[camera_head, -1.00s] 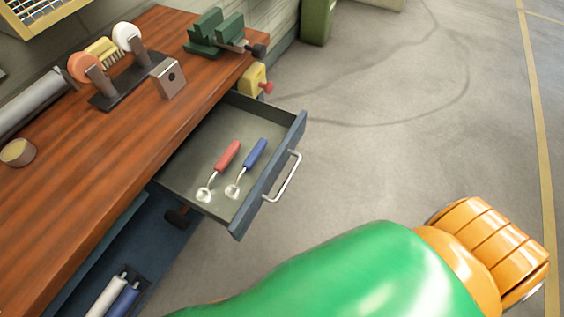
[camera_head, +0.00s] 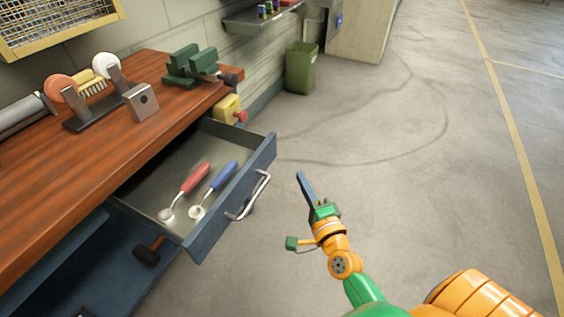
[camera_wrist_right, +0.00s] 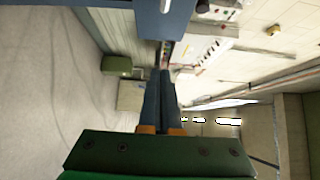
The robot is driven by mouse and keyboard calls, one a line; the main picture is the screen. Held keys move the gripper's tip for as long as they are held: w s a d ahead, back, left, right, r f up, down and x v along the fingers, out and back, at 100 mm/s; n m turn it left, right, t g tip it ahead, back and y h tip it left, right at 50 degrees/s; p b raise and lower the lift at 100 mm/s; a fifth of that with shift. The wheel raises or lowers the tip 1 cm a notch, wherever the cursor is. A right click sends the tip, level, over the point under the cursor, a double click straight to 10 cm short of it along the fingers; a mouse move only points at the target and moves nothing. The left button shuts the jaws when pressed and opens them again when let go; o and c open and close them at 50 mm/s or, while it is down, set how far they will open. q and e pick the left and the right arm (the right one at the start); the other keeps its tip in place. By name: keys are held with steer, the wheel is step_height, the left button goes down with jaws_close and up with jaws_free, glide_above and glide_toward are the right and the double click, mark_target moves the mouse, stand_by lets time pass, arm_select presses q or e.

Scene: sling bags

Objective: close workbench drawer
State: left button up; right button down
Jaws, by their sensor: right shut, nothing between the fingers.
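The workbench drawer (camera_head: 229,211) is pulled out from under the wooden bench top (camera_head: 60,185). Its blue front has a silver bar handle (camera_head: 252,197). A red-handled tool (camera_head: 193,179) and a blue-handled tool (camera_head: 222,177) lie inside it. My right gripper (camera_head: 302,176) is to the right of the drawer front, apart from the handle, with its fingers together and empty. In the right wrist view the two dark fingers (camera_wrist_right: 159,80) lie side by side, and a blue panel that looks like the drawer front (camera_wrist_right: 100,3) crosses the top edge. My left gripper is out of view.
A lower compartment with a dark-headed hammer (camera_head: 147,252) sits below the drawer. A green vise (camera_head: 192,66), a grinder (camera_head: 92,105) and a yellow item (camera_head: 228,108) are on or at the bench. A green bin (camera_head: 300,68) stands behind. The floor to the right is clear.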

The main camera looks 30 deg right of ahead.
glide_toward(274, 148)
steer(key=w+d, duration=0.3)
steer(key=shift+w+a, duration=0.55)
steer(key=shift+w, duration=0.15)
steer(key=shift+w+a, duration=0.55)
steer(key=shift+w, duration=0.15)
steer(key=shift+a, duration=0.1)
